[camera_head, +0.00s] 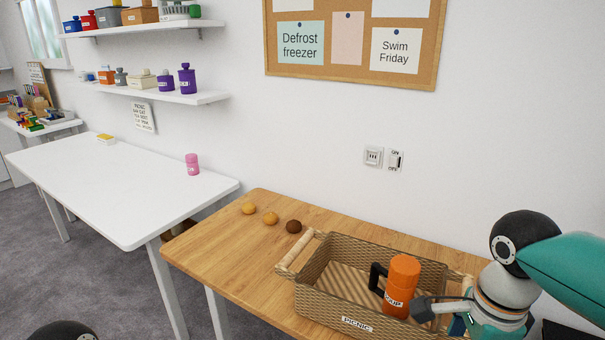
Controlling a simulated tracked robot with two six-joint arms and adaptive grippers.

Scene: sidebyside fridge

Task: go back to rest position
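My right gripper (424,309) is at the lower right, its arm coming in from the right edge. One dark finger shows close to the right side of the orange flask marked SOUP (403,283); I cannot tell whether they touch. The other finger is not clearly visible, so its opening is unclear. The flask stands upright in the wicker basket marked PICNIC (312,296), its black handle to the left. My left gripper is out of view; only a dark rounded part, likely of my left arm, shows at the bottom left.
The basket stands on a wooden table (225,238); two yellowish round items (270,218) and a brown one (293,226) lie behind it. A white table (120,190) to the left holds a pink jar (192,164) and is mostly clear. Wall shelves (180,97) hang above.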

